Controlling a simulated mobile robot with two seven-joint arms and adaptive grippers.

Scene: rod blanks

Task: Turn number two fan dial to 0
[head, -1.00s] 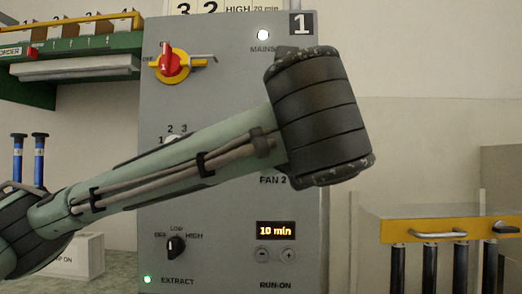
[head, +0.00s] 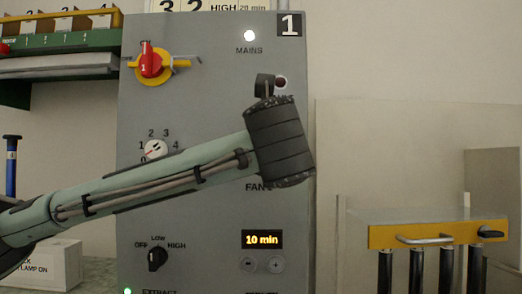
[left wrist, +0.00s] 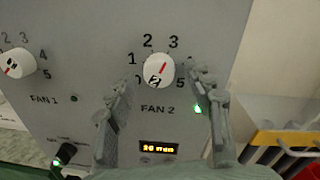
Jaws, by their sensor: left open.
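The fan 2 dial (left wrist: 159,70) is a white round knob on the grey panel (left wrist: 95,45), seen in the left wrist view. Its red pointer slants up and right, roughly toward 3; the scale numbers ring it. My left gripper (left wrist: 160,78) is open, with one finger on each side of the dial. I cannot tell whether the fingers touch it. In the head view my left arm crosses the panel and hides the fan 2 dial. My right gripper is in neither view.
The fan 1 dial (head: 155,149) sits to the left on the panel. A green lamp (left wrist: 198,108) glows below right of the fan 2 dial. A red and yellow mains switch (head: 150,62) is above, an extract knob (head: 157,259) below. A yellow-edged rack (head: 440,236) stands at right.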

